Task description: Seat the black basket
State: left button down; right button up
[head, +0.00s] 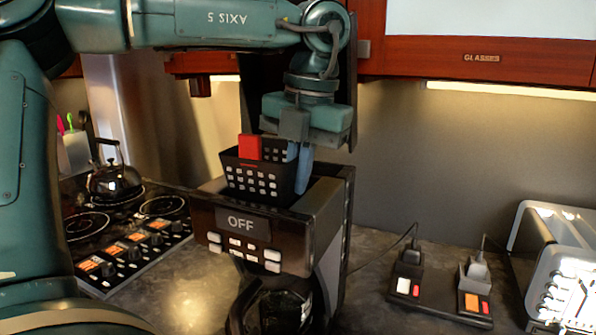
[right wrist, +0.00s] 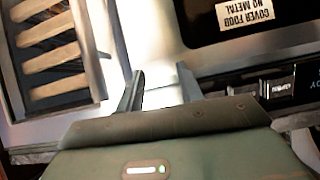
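The black basket (head: 262,175), a perforated bin with a red tab (head: 249,147), sits slightly tilted at the open top of the coffee maker (head: 245,232). Its lower part is hidden behind the front panel, so I cannot tell how deep it sits. My left gripper (head: 299,165) points down at the basket's right wall, its blue fingers close together and apparently pinching that rim. My right gripper (right wrist: 160,88) is open and empty in the right wrist view, with a clear gap between its fingers.
A stove with a kettle (head: 114,182) is at left. Right of the coffee maker are plugs on a switched strip (head: 432,295) and a metallic toaster (head: 565,262). A red-brown cabinet (head: 430,65) hangs above. A dark panel with a warning label (right wrist: 250,12) shows in the right wrist view.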

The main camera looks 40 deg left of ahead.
pick_arm(q)
jog(key=shift+f, duration=0.2)
pick_arm(e)
jog(key=shift+f, duration=0.1)
pick_arm(q)
jog(key=shift+f, duration=0.3)
jog(key=shift+r, duration=0.1)
pick_arm(e)
jog(key=shift+s+a+f, duration=0.15)
jog(key=shift+s+f, duration=0.05)
jog(key=shift+s, duration=0.15)
jog(key=shift+r, duration=0.1)
